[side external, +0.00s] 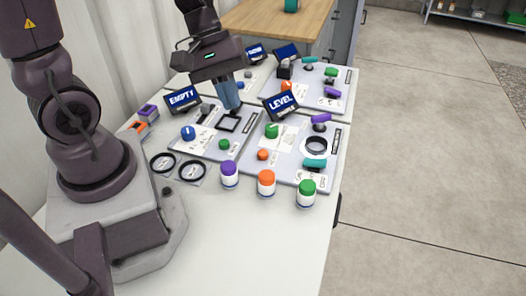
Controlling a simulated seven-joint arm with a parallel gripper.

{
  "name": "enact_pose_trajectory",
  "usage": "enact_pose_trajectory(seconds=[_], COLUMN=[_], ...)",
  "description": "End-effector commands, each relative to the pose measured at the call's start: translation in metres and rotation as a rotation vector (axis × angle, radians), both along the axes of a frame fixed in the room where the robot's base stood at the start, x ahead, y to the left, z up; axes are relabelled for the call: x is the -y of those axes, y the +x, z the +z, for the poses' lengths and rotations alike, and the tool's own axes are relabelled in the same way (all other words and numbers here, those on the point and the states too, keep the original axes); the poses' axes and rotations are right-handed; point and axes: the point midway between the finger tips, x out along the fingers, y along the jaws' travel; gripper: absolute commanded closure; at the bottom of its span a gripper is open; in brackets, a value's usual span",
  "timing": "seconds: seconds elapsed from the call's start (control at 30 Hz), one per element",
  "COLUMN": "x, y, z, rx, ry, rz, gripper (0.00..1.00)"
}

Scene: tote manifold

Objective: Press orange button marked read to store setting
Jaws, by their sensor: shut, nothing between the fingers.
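My gripper (233,107) points down with its fingers shut and empty. Its tips are over the far part of the front left panel (190,148), close to a black square frame (219,124); I cannot tell whether they touch anything. A small orange button (263,154) sits on the front right panel (287,178), to the right of and nearer than my gripper. Another orange round piece (287,86) is on the back right panel, farther away. The labels are too small to read, so I cannot tell which is marked "read".
A "LEVEL" display (281,105) and an "EMPTY" display (183,100) stand up beside my gripper. Green (271,131) and blue (188,132) knobs stick up from the panels. Purple, orange (266,183) and green (306,194) capped jars line the front. The near tabletop is clear.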

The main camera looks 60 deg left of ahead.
Motion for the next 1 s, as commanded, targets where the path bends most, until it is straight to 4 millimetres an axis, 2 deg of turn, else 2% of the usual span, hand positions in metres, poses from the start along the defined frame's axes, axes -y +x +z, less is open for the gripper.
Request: enact_pose_trajectory(seconds=[0.03, 0.17, 0.3, 0.5, 0.7, 1.0], x=[-0.001, -0.006, -0.019, -0.043, -0.06, -0.06], y=[0.006, 0.027, 0.049, 0.074, 0.093, 0.093], z=[-0.012, -0.039, -0.067, -0.095, -0.093, -0.093], rx=[-0.061, -0.214, -0.38, -0.563, -0.638, -0.676], ry=[-0.071, -0.257, -0.439, -0.658, -0.824, -0.849], rz=[0.138, 0.545, 0.998, 1.555, 1.877, 1.931], gripper=[1.0, 1.0, 1.0, 1.0, 1.0, 1.0])
